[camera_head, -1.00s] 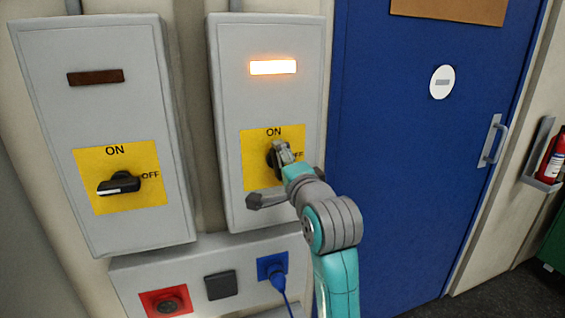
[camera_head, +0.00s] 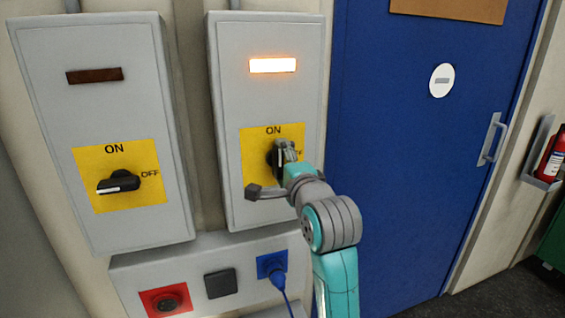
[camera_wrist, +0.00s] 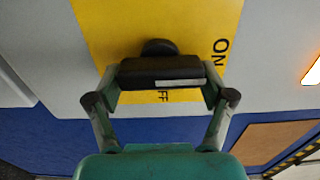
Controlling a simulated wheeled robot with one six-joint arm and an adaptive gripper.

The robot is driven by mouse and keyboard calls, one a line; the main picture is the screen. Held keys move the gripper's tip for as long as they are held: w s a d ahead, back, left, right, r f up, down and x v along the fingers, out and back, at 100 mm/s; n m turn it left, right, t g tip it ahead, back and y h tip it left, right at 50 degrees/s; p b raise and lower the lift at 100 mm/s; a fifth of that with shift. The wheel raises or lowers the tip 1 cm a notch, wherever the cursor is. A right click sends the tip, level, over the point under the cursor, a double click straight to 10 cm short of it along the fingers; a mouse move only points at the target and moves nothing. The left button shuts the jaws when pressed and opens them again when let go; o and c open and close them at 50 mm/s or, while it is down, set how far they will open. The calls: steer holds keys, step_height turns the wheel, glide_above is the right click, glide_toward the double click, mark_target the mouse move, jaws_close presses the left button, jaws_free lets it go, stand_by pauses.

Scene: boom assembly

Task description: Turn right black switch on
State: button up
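The right black switch (camera_head: 275,160) sits on a yellow plate (camera_head: 255,178) on the right grey box. In the wrist view its black handle (camera_wrist: 160,72) lies crosswise between my fingers, its white-marked end toward the ON label. This makes the handle upright on the box. The lamp (camera_head: 272,66) above it is lit. My gripper (camera_head: 288,152) is at the switch, and in the wrist view (camera_wrist: 160,84) its fingers are spread wide, one by each end of the handle. I cannot tell whether they touch it.
A left grey box has a black switch (camera_head: 118,182) lying level and a dark lamp (camera_head: 94,76). Below are a red socket (camera_head: 166,302) and a blue plug (camera_head: 272,268) with a cable. A blue door (camera_head: 410,190) and a fire extinguisher (camera_head: 553,158) are to the right.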

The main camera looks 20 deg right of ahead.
steer(key=shift+o, duration=1)
steer(key=s, duration=1.2)
